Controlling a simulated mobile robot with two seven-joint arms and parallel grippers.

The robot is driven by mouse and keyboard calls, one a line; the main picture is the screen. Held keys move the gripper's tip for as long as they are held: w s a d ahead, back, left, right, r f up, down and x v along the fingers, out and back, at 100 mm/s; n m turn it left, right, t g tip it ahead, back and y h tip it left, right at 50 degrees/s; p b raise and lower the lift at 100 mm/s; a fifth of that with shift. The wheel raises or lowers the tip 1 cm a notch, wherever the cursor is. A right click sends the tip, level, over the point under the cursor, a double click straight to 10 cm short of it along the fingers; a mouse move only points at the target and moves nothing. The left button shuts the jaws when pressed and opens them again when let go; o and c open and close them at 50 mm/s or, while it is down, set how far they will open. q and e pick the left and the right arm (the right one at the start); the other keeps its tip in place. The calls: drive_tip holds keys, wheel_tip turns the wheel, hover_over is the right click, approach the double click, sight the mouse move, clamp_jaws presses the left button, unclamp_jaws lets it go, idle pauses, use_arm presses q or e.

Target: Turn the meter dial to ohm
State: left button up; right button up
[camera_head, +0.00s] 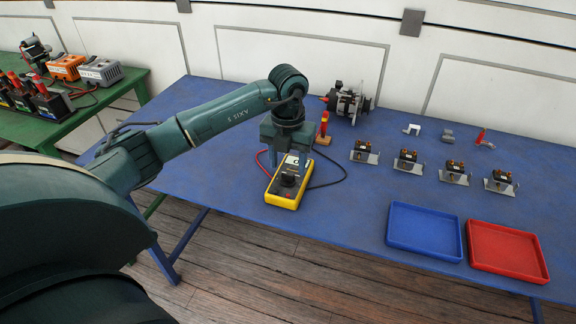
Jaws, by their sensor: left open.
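The yellow meter (284,199) lies on the blue table near its front edge. Its dark dial (289,178) is on the upper face; the setting it points to is too small to read. My left gripper (289,160) points down just above the meter, its fingers apart on either side of the dial area. I cannot tell whether the fingers touch the dial. The gripper body hides part of the meter's far end. My right gripper is not in view.
Red and black leads run beside the meter. An alternator (349,103) stands behind. Several small parts on metal brackets (407,161) sit to the right. A blue tray (424,250) and a red tray (508,271) lie at the front right. A green table (125,82) stands at left.

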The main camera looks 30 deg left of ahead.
sight(288, 177)
use_arm(q)
drive_tip(key=shift+f, duration=1.35)
drive_tip(key=shift+c, duration=0.3)
drive_tip(key=c, duration=0.9)
